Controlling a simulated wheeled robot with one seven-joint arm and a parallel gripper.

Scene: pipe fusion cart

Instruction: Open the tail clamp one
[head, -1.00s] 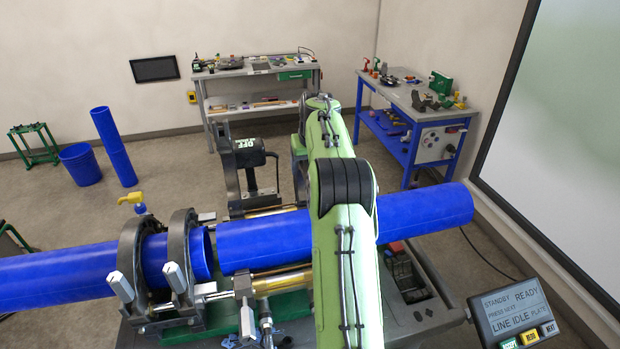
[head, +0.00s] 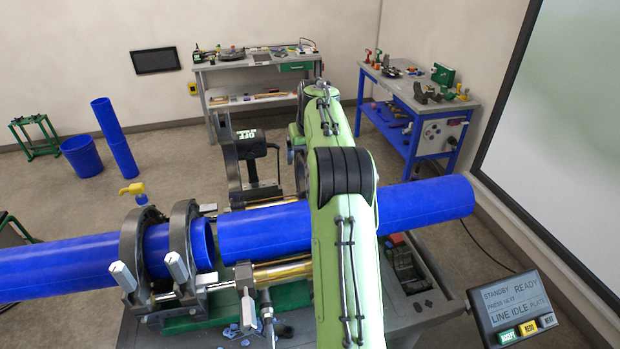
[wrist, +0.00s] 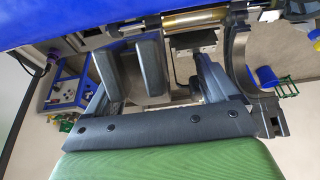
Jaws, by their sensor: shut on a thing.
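My gripper (wrist: 155,72) shows in the wrist view, with its dark bolted palm in front and its fingers pointing toward the machine. It is shut on a grey clamp part (wrist: 151,66) below the blue pipe (wrist: 50,22); the exact contact is hard to make out. In the head view my green arm covers the gripper and the clamps behind it. The long blue pipe (head: 425,203) passes behind the arm. I cannot tell which part is tail clamp one.
Two dark ring clamps (head: 181,240) hold the left blue pipe (head: 60,265), with grey handles in front. A black tool marked OFF (head: 248,142) stands behind the pipes. A control panel (head: 515,308) is at lower right. Benches stand at the back.

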